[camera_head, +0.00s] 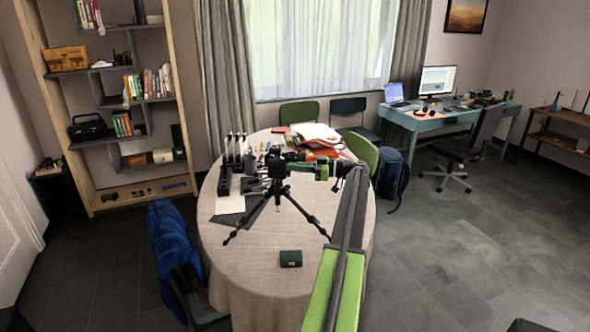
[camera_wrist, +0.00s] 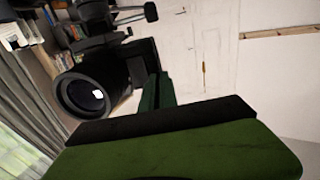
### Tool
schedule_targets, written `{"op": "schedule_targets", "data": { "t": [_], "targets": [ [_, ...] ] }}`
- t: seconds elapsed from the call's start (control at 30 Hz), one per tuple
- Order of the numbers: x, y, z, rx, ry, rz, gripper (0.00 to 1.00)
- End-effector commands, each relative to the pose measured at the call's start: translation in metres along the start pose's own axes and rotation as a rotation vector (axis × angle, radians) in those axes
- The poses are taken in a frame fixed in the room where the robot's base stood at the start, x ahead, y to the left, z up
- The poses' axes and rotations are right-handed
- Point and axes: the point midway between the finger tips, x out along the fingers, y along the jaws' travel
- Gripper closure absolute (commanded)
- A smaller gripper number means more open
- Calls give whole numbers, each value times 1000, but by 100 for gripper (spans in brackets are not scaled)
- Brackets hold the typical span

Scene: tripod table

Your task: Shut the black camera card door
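A black camera (camera_head: 276,163) sits on a black tripod (camera_head: 279,188) that stands with spread legs on the table (camera_head: 262,280). My gripper (camera_head: 291,168) reaches in from the right, level with the camera and close to its right side. In the wrist view the camera body (camera_wrist: 132,62) and its round lens (camera_wrist: 85,96) are large at upper left. The narrow dark green fingers of my gripper (camera_wrist: 157,82) point up beside the body; I cannot tell whether they touch it. The finger gap is not clear. The card door cannot be made out in either view.
A small dark green box (camera_head: 291,258) lies at the table's front. Upright black items (camera_head: 234,148) stand at the back left, and papers and a red item (camera_head: 316,154) lie at the back. A blue jacket (camera_head: 172,240) hangs on a chair at left. Open floor lies right.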

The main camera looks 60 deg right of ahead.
Motion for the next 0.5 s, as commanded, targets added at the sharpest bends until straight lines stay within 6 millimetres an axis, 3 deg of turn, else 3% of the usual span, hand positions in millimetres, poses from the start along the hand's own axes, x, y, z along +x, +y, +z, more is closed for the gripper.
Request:
{"op": "schedule_targets", "data": {
  "t": [0.5],
  "targets": [
    [0,3,0,0,0,-47,100]
  ]
}}
